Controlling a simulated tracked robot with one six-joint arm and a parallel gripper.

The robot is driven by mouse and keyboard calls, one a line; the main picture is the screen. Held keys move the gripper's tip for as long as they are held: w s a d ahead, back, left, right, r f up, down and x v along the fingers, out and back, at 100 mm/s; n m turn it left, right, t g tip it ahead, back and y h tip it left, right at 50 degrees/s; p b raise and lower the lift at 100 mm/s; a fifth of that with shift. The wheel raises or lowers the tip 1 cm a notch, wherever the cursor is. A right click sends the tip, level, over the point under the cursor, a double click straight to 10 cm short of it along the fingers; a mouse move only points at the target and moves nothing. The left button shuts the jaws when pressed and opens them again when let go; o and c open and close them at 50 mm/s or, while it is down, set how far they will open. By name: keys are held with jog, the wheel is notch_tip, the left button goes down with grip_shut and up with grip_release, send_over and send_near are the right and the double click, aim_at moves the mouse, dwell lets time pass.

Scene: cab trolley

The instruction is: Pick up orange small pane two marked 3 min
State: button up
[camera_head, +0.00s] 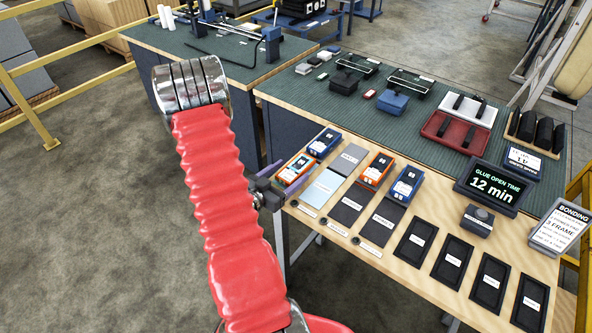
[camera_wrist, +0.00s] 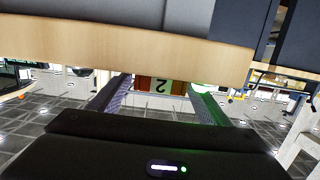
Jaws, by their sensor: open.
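Two orange-edged pieces with pale labels lie on the wooden front part of the bench. One orange piece (camera_head: 295,169) is at the left edge, and another orange piece (camera_head: 376,170) is farther right. Their print is too small to read, so I cannot tell which is pane two marked 3 min. In the wrist view my gripper (camera_wrist: 158,88) is open, facing the wooden bench edge.
Blue-edged pieces (camera_head: 407,184) lie beside the orange ones. Grey and dark plates, black trays (camera_head: 453,262) and a "GLUE OPEN TIME 12 min" display (camera_head: 492,187) share the bench (camera_head: 400,270). The wooden bench edge (camera_wrist: 150,60) is close above the fingers in the wrist view.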

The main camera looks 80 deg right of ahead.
aim_at(296, 167)
jog(key=shift+x, duration=1.95)
jog(key=shift+c, duration=0.2)
jog(key=c, duration=1.4)
jog(key=shift+o, duration=0.2)
jog(key=shift+r, duration=0.1)
jog(key=shift+r, duration=4.95)
